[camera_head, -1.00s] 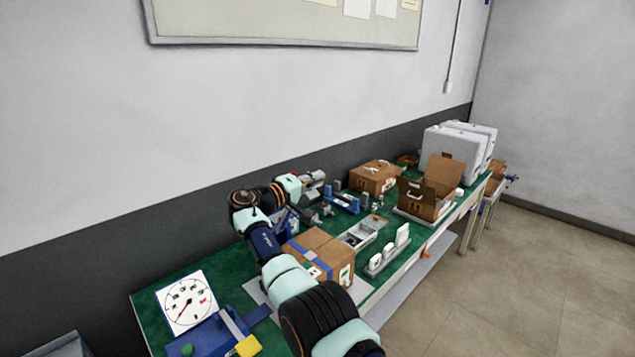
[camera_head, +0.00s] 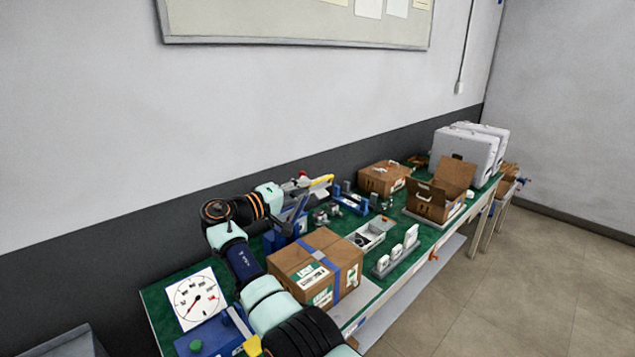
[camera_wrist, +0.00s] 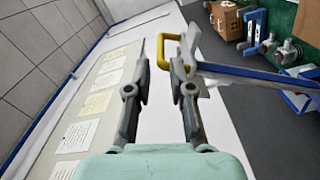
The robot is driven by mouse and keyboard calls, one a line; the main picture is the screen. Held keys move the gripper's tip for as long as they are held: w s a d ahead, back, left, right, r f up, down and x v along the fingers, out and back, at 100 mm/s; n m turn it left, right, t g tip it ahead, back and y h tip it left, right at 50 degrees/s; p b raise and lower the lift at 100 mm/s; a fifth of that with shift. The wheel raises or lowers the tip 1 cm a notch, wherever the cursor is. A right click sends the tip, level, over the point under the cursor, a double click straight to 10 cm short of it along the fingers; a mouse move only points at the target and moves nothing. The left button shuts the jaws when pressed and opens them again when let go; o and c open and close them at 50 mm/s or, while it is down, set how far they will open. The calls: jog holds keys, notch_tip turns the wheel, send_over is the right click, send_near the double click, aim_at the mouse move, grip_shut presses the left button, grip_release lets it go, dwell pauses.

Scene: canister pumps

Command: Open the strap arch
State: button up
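A yellow U-shaped handle (camera_wrist: 190,48) sits at the end of a long blue-grey bar (camera_wrist: 255,74), which I take to be the strap arch. The handle also shows high behind the cardboard box in the head view (camera_head: 321,182). My gripper (camera_wrist: 160,62) has its two fingers apart. The handle is at the right fingertip, and part of it shows between the tips. I cannot tell whether they touch. A blue unit (camera_head: 284,228) stands below it, partly hidden by my arm.
A cardboard box (camera_head: 300,255) with a blue band stands in front of the blue unit. A white gauge (camera_head: 194,298) and a blue block (camera_head: 210,336) lie at the left. Grey trays, small pumps, more boxes and white cases fill the bench's right. The wall stands close behind.

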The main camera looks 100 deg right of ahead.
jog(key=shift+v, duration=1.8)
